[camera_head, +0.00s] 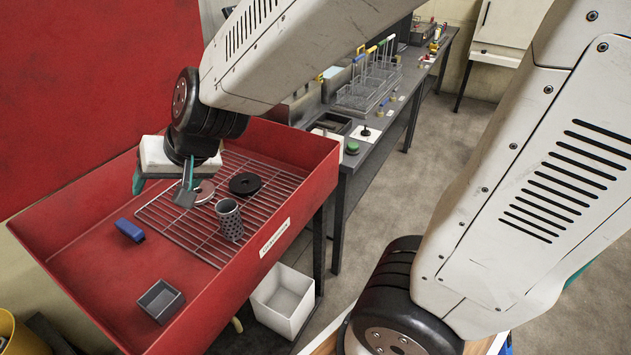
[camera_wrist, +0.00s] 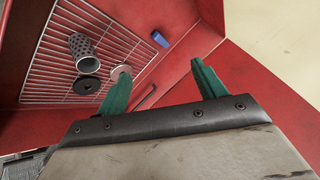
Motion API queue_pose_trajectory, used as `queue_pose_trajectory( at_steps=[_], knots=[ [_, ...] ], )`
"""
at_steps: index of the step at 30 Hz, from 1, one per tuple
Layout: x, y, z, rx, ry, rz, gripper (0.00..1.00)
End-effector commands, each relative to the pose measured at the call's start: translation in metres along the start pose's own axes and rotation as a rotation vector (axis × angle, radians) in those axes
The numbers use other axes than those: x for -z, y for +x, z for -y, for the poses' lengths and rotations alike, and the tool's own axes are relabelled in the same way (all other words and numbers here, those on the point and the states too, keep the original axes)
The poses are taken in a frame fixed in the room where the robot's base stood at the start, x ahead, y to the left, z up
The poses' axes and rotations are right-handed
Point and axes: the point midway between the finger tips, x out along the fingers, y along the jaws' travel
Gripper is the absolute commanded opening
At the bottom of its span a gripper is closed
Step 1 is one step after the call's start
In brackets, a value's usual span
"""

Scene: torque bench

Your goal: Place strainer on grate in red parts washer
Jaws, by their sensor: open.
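The strainer (camera_head: 229,222), a grey perforated open-ended cylinder, stands on the wire grate (camera_head: 192,238) in the red parts washer (camera_head: 75,255), near the grate's front right edge. It also shows in the wrist view (camera_wrist: 83,51), on the bars and apart from my fingers. My gripper (camera_head: 162,190), with teal fingers, is open and above the washer, to the left of and behind the strainer. In the wrist view the space between my fingertips (camera_wrist: 160,72) is empty.
On the grate lie a black disc (camera_head: 245,184) and a pale metal disc (camera_head: 203,191). A blue block (camera_head: 130,230) and a small grey tray (camera_head: 160,301) sit on the washer floor. A white bin (camera_head: 283,301) stands below. A grey bench (camera_head: 372,150) is behind right.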

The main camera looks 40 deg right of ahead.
Motion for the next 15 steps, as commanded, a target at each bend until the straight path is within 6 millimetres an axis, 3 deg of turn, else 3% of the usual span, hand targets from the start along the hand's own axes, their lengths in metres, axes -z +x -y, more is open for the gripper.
queue_pose_trajectory(
  at_steps=[1,3,9,15],
  knots=[
    [-0.006,-0.027,-0.008,-0.003,-0.044,0.039,0.69],
    [-0.024,-0.06,-0.025,-0.035,-0.109,0.12,0.69],
    [-0.076,-0.146,-0.087,-0.228,-0.22,0.317,0.69],
    [-0.107,-0.195,-0.125,-0.381,-0.23,0.421,0.69]
  ],
)
